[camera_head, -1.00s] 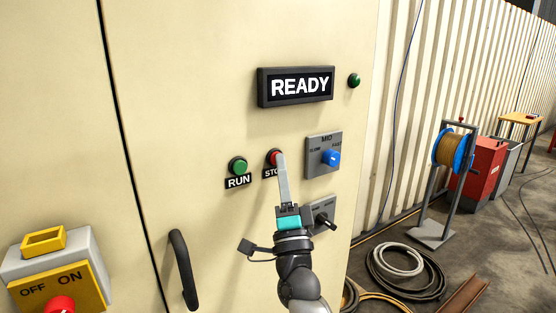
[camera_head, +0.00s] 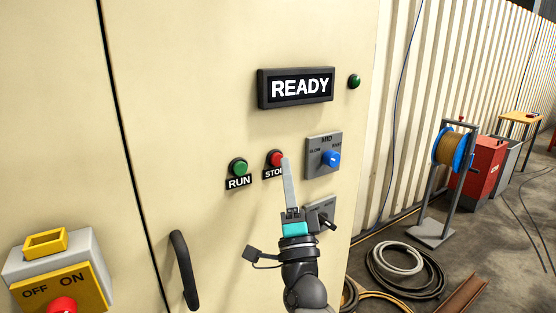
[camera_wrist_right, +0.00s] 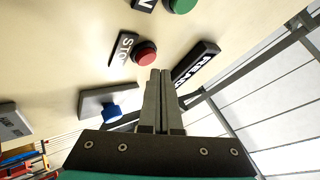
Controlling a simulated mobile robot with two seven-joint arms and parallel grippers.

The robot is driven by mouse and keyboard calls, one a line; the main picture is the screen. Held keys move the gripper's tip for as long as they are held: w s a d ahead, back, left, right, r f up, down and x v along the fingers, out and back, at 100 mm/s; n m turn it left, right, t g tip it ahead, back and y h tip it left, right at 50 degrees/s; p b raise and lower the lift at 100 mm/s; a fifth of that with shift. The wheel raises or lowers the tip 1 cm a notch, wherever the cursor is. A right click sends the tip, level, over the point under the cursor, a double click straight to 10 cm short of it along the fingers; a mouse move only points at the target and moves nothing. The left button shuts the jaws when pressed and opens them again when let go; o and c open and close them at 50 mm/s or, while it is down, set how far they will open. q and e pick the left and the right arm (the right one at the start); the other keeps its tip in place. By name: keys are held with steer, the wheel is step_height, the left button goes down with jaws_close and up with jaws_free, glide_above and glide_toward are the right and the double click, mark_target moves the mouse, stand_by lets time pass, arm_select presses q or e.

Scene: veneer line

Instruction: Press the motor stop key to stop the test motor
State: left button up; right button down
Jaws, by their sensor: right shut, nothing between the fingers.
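The red stop key (camera_head: 276,158) is a round button on the cream cabinet door, with a black STOP label (camera_head: 272,173) under it, partly covered by my fingers. My right gripper (camera_head: 286,160) is shut and empty, its fingertips just right of the red key in the head view. In the right wrist view the red key (camera_wrist_right: 146,53) shows whole, left of and beyond the fingertips (camera_wrist_right: 160,72), apparently with a gap. The display (camera_head: 295,88) above reads READY. My left gripper is not in view.
The green RUN button (camera_head: 238,167) is left of the stop key. A blue selector knob (camera_head: 330,159) is to the right, and a grey switch plate (camera_head: 320,213) lies behind my gripper. A dark door handle (camera_head: 184,270) and a yellow OFF/ON switch box (camera_head: 62,283) are lower left.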

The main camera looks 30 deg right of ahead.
steer(key=shift+h, duration=0.3)
steer(key=s+p, duration=0.1)
steer(key=s, duration=0.4)
steer(key=shift+d, duration=0.2)
stand_by(0.4)
